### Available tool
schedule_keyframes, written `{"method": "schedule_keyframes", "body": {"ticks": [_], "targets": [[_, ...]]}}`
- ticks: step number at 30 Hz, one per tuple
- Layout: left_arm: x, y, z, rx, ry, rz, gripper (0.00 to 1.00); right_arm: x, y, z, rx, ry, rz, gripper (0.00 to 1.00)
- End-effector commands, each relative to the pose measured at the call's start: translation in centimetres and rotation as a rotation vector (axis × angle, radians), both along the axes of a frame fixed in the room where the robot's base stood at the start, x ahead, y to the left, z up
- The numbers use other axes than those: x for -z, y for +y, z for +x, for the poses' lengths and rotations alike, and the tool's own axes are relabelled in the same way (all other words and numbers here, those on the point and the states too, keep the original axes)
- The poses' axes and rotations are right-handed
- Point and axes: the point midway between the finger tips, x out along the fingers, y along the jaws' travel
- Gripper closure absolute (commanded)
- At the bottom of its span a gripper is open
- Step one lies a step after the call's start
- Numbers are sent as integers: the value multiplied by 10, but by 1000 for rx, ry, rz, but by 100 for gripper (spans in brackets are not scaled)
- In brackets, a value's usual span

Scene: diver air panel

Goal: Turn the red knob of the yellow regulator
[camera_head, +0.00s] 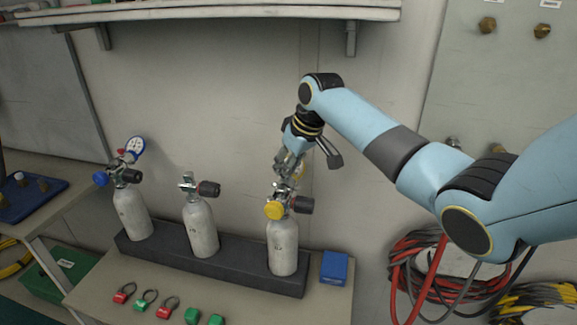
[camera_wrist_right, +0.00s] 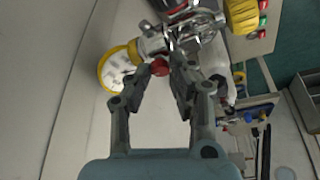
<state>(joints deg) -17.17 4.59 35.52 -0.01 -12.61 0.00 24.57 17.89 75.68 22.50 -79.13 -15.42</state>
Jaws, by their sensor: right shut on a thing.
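The yellow regulator (camera_head: 275,210) sits on the valve of the right-hand grey cylinder (camera_head: 283,247); its yellow handwheel also shows in the right wrist view (camera_wrist_right: 242,14). Its gauge with a yellow rim (camera_wrist_right: 113,68) is beside the fingers in the wrist view. The red knob (camera_wrist_right: 160,67) is between my right fingertips, partly covered by them; in the head view I cannot make it out. My right gripper (camera_head: 287,172) comes down from above and is shut on the red knob. My left gripper is not in view.
A black valve knob (camera_head: 302,205) is close beside the regulator. A middle cylinder (camera_head: 201,230) and a left cylinder with a blue regulator (camera_head: 101,179) stand in the dark rack (camera_head: 180,255). A blue box (camera_head: 334,268) lies to the right. The wall is close behind.

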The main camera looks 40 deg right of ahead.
Motion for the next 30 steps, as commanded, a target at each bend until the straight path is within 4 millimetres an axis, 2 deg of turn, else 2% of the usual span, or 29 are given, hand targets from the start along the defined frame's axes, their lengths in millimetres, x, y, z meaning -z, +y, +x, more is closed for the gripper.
{"method": "schedule_keyframes", "body": {"ticks": [2,3,8,17,20,23,26,30], "targets": [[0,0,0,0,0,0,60,-1,0,1,-1,-2,0,100],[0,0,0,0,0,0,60,-1,0,1,-1,-2,0,79],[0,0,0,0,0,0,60,-1,0,1,-1,-2,0,58],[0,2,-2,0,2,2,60,-2,0,0,-1,-1,0,57],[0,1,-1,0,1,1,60,-9,-1,-2,-1,-3,-1,57],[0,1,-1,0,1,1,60,-25,-2,-8,-2,-6,-3,57],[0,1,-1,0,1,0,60,-47,-4,-18,-2,-6,-4,57],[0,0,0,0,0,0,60,-45,-13,-58,-3,3,-7,57]]}}
